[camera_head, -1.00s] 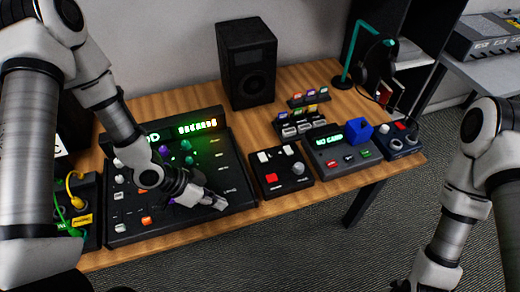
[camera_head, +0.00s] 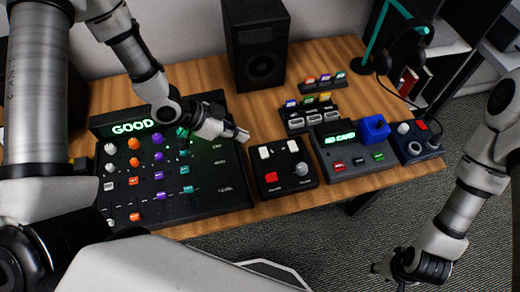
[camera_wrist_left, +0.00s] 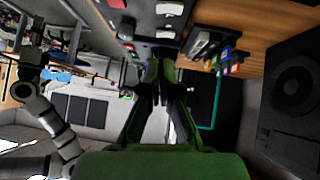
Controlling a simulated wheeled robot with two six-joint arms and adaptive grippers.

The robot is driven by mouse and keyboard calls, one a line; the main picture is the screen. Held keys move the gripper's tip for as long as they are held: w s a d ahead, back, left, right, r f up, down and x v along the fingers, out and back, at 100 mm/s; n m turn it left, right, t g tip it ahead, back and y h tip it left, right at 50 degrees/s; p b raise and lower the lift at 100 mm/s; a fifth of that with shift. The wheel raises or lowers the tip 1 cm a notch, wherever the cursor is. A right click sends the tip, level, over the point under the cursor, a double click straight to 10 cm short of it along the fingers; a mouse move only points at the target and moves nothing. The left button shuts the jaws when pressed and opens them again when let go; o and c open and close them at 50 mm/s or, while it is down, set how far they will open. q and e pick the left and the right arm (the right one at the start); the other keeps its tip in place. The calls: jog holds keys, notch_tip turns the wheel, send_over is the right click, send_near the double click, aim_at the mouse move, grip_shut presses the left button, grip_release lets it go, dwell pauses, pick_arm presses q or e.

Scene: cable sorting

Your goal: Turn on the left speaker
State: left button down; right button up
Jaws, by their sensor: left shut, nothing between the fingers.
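A black speaker (camera_head: 256,55) stands upright at the back of the wooden table. It also shows at the right of the left wrist view (camera_wrist_left: 292,95). No power switch on it can be made out. I cannot tell whether another speaker is hidden behind my left arm. My left gripper (camera_head: 243,135) is shut and empty, above the right part of the mixer, in front of the speaker and apart from it. Its closed fingers (camera_wrist_left: 160,90) show in the left wrist view. My right gripper (camera_head: 380,269) hangs low at the right, off the table; its fingers are too unclear to judge.
The black mixer (camera_head: 215,195) shows "GOOD". To its right are a small box (camera_head: 280,190) with a red button, a card reader (camera_head: 350,165) and a knob box (camera_head: 418,145). Card holders (camera_head: 305,116) and a teal headphone stand (camera_head: 376,38) are behind. Bare wood lies before the speaker.

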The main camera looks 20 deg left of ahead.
pick_arm(q)
send_over(267, 156)
jog(key=a, duration=0.2)
jog(key=f, duration=0.4)
jog(key=shift+s+d+f+p, duration=0.1)
jog(key=shift+s+f+p, duration=0.3)
notch_tip(267, 156, down, 3)
jog(key=shift+p, duration=0.3)
jog(key=shift+w+f, duration=0.1)
jog(key=shift+f, duration=0.4)
jog(key=shift+f+b, duration=0.3)
jog(key=shift+f, duration=0.05)
jog(key=shift+s+r, duration=0.2)
jog(key=shift+w, duration=0.1)
jog(key=shift+w+a+r+p, duration=0.2)
jog(key=shift+w+a+p, duration=0.15)
jog(key=shift+w+a, duration=0.2)
